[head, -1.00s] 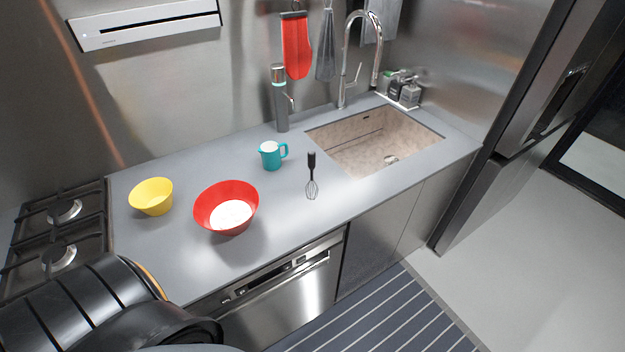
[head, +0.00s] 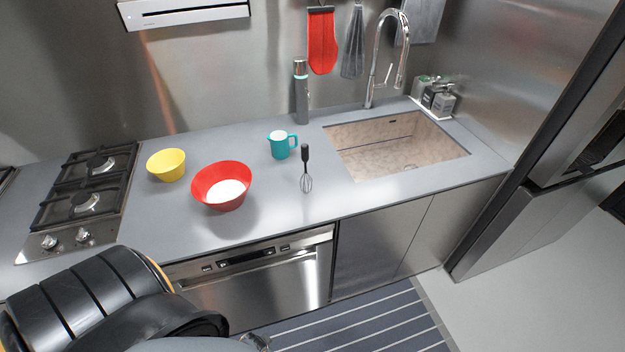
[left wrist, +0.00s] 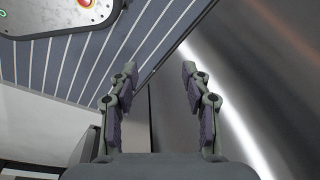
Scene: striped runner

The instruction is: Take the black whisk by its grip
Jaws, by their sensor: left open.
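The black whisk (head: 306,154) is on the grey counter in the head view, its dark grip toward the back and its wire loops toward the front edge. It sits between the red bowl and the sink, just right of the teal jug. My left gripper (left wrist: 154,80) shows in the left wrist view with its two fingers apart and nothing between them. It is away from the whisk, beside a shiny metal surface and over the striped runner. In the head view my left arm fills the lower left corner. My right gripper is in neither view.
A red bowl (head: 205,194) with white contents, a yellow bowl (head: 166,165) and a teal jug (head: 283,149) stand on the counter (head: 270,212). The sink (head: 395,150) is to the right, the gas hob (head: 110,170) to the left. The striped runner (head: 350,325) lies below.

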